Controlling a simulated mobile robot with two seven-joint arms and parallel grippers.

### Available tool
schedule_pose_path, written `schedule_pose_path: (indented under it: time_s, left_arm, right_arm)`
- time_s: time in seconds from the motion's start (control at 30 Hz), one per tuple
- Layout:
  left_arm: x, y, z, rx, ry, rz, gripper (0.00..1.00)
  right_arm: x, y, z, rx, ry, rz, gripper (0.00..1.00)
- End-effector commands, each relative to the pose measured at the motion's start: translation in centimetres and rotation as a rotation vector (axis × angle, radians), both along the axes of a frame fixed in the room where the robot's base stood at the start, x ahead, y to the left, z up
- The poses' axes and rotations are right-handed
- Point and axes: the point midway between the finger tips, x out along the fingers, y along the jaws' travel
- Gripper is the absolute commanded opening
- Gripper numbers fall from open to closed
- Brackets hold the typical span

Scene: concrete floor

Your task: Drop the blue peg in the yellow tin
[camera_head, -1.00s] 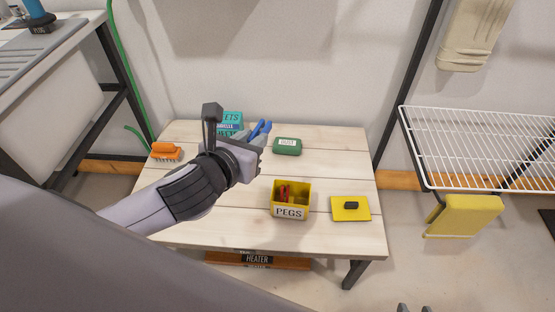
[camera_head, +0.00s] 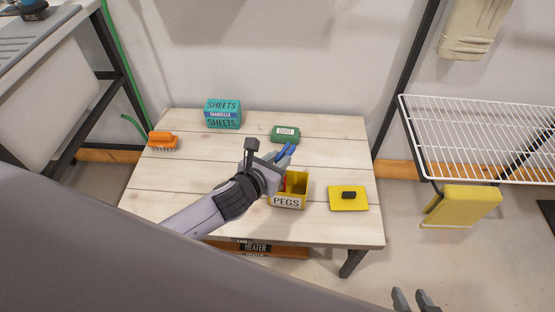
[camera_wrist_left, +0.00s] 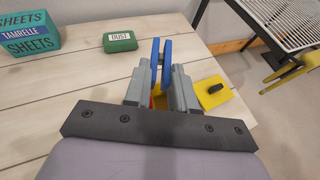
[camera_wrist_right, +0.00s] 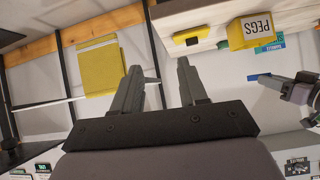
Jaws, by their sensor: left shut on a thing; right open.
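The blue peg (camera_head: 286,152) is between the fingers of my left gripper (camera_head: 278,160), which is shut on it. In the left wrist view the peg (camera_wrist_left: 160,60) stands up from between the fingertips. The yellow tin (camera_head: 289,201), labelled PEGS, stands open on the table just in front of and below the left gripper. Something red shows inside it, and the left gripper hides part of its opening. In the right wrist view the tin (camera_wrist_right: 254,31) shows at the upper right. My right gripper (camera_head: 415,299) is open and empty, off the table at the lower right.
A yellow lid (camera_head: 348,203) with a black knob lies right of the tin. A green DUST box (camera_head: 286,134), a teal SHEETS box (camera_head: 223,114) and an orange brush (camera_head: 163,141) stand further back on the wooden table (camera_head: 160,195). A white wire rack (camera_head: 475,140) is at right.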

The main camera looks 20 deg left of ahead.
Motion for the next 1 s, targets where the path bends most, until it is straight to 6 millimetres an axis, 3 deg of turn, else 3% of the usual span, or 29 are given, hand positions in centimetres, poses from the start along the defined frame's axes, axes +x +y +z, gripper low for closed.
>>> schedule_pose_path:
  time_s: [0.03, 0.2, 0.43, 0.83, 0.87, 0.9, 0.93, 1.0]
  left_arm:
    - [0.0, 0.0, -1.2, -0.002, -0.001, 0.001, 0.0]
    - [0.0, 0.0, -2.8, -0.003, 0.0, 0.0, 0.0]
    - [0.0, -0.1, -3.9, -0.001, -0.001, -0.001, 0.0]
    - [0.0, 0.0, -4.0, -0.001, 0.0, -0.001, 0.0]
    - [0.0, 0.0, -4.0, -0.001, 0.0, -0.001, 0.28]
    - [0.0, 0.0, -4.0, -0.001, 0.0, -0.001, 0.41]
    - [0.0, 0.0, -4.0, -0.001, 0.0, -0.001, 0.51]
    - [0.0, 0.0, -4.0, 0.0, 0.0, -0.001, 0.55]
  right_arm:
    - [0.1, 0.0, -1.4, -0.001, 0.0, 0.0, 0.43]
    - [0.5, 0.4, -2.4, -0.003, -0.014, 0.013, 0.43]
    - [1.6, 2.1, -0.9, 0.012, -0.074, 0.049, 0.43]
    - [1.7, 2.7, -0.3, 0.014, -0.083, 0.063, 0.43]
    - [1.7, 2.7, -0.3, 0.015, -0.084, 0.063, 0.43]
    - [1.7, 2.7, -0.3, 0.014, -0.084, 0.062, 0.43]
    - [1.7, 2.7, -0.3, 0.014, -0.084, 0.062, 0.43]
    - [1.7, 2.7, -0.3, 0.014, -0.084, 0.062, 0.43]
